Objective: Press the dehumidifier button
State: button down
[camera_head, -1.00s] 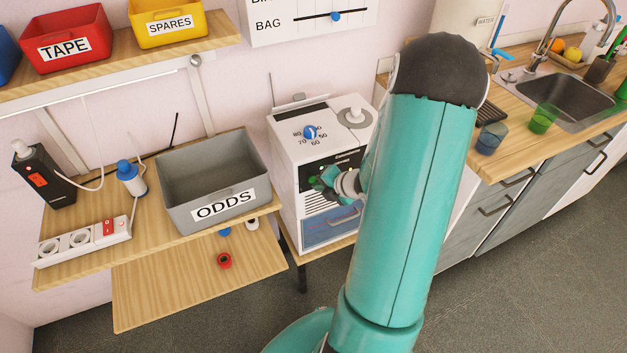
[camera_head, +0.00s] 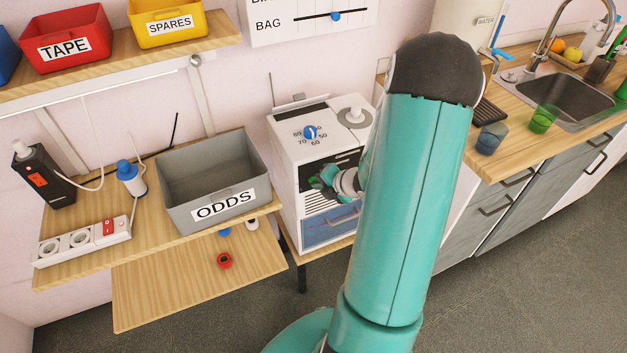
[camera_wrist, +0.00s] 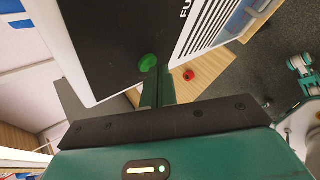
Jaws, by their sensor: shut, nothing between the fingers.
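The dehumidifier (camera_head: 291,149) is a white box with a dial on top, a black front panel and a grille below. In the wrist view its black panel (camera_wrist: 103,38) is close, with a round green button (camera_wrist: 148,62) near the panel's edge. My gripper (camera_wrist: 157,72) is shut and empty, its fingertips right by the button. I cannot tell whether they touch it. In the head view my gripper (camera_head: 317,183) is in front of the dehumidifier's front face, and my arm hides part of its right side.
A grey ODDS bin (camera_head: 178,213) stands on the wooden shelf left of the dehumidifier. A red ring-shaped thing (camera_head: 225,261) lies on the lower board. A power strip (camera_head: 84,242) is at the far left. The counter with the sink (camera_head: 570,98) is to the right.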

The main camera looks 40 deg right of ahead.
jog(key=shift+s+a, duration=0.15)
jog(key=shift+s, duration=0.2)
jog(key=s, duration=0.2)
jog(key=s+a, duration=0.1)
jog(key=s, duration=0.2)
jog(key=shift+s+a, duration=0.3)
jog(key=shift+s, duration=0.05)
dwell(0.4)
